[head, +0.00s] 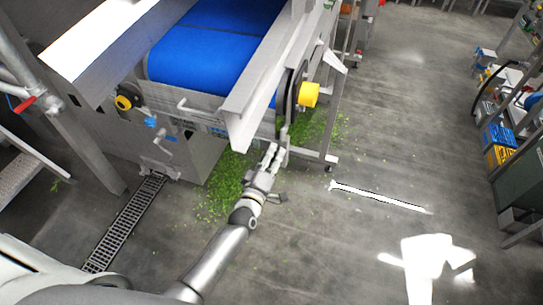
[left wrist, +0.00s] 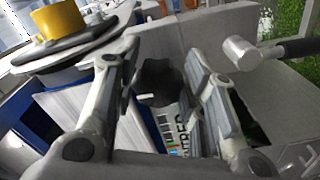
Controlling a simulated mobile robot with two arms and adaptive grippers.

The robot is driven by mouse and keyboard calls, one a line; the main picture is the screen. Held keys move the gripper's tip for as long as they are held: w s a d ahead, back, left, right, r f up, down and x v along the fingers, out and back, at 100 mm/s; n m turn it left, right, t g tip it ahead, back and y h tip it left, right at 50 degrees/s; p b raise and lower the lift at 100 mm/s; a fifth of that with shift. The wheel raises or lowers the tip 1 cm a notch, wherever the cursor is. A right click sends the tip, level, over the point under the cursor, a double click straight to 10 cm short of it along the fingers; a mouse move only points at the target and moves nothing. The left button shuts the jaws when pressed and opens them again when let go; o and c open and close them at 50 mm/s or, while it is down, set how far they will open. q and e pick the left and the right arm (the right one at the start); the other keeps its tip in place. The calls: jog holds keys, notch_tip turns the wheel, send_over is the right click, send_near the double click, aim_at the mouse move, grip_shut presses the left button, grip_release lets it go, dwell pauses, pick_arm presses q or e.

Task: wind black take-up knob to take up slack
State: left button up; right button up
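The black take-up knob (left wrist: 158,82) shows in the left wrist view as a dark lobed shape in front of a pale metal part. My left gripper (left wrist: 161,64) is open, with one finger on each side of the knob. Gaps show between the fingers and the knob, and I cannot tell any contact. In the head view my left gripper (head: 272,153) is at the lower right end of the conveyor frame (head: 243,117). The knob cannot be made out there. My right gripper is out of view.
A yellow hub (head: 309,94) on a dark wheel stands just above my gripper; the hub also shows in the left wrist view (left wrist: 59,19). The blue belt (head: 212,56) lies behind. Green scraps (head: 228,183) cover the floor below.

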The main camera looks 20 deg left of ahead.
pick_arm(q)
jog(key=shift+o, duration=1.4)
jog(key=shift+r, duration=0.1)
